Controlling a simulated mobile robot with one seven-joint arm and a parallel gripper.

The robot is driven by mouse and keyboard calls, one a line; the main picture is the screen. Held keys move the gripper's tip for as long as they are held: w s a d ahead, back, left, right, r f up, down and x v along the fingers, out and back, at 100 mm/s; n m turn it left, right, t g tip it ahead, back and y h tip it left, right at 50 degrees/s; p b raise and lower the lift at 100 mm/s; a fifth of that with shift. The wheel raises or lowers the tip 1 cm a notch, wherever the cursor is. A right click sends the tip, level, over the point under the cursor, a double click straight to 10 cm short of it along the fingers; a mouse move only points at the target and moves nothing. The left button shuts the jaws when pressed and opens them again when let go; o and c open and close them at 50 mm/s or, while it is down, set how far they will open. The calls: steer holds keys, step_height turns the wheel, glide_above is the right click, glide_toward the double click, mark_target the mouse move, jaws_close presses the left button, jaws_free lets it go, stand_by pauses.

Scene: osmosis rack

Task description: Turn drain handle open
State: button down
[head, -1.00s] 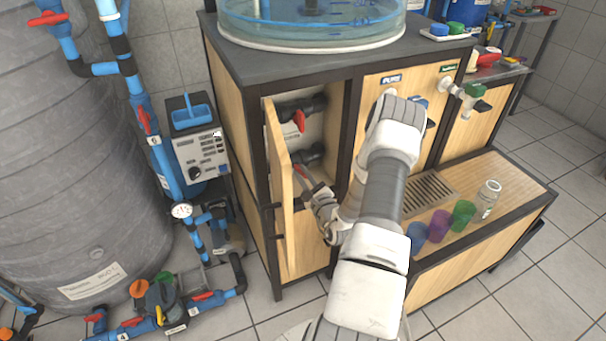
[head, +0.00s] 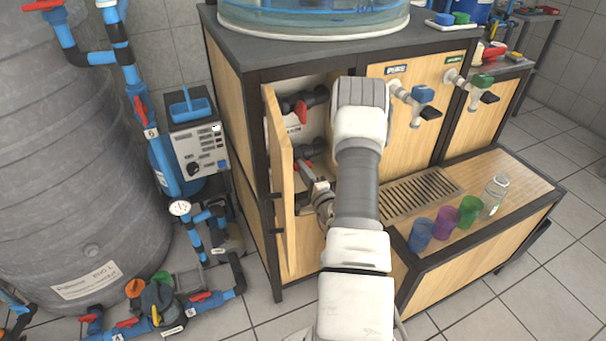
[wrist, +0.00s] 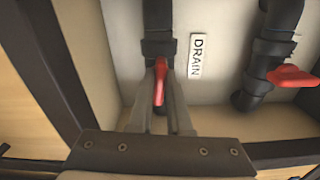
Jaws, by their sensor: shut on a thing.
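The drain valve's red handle (wrist: 160,82) is between my gripper's fingers (wrist: 160,92) in the wrist view. My gripper is shut on it. The handle lies roughly in line with its dark pipe (wrist: 158,20). A white DRAIN label (wrist: 197,56) is just right of that pipe. In the head view, my gripper (head: 306,173) reaches into the open cabinet at the lower valve, where a little of the red handle (head: 308,165) shows. My arm hides part of the cabinet opening.
A second red valve handle (head: 301,112) is above it in the cabinet; it shows at right in the wrist view (wrist: 292,76). The open wooden door (head: 281,190) stands close left of my gripper. Coloured cups (head: 445,222) and a glass jar (head: 495,193) stand on the right bench.

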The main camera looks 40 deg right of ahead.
steer(key=shift+f+n+b, duration=0.15)
steer(key=shift+n+b, duration=0.25)
steer(key=shift+n, duration=0.3)
steer(key=c, duration=0.9)
jaws_free()
steer(key=shift+o, duration=0.2)
steer(key=p+v, duration=0.1)
steer(key=v, duration=1.6)
steer(key=shift+s, duration=0.25)
steer(key=shift+p, duration=0.3)
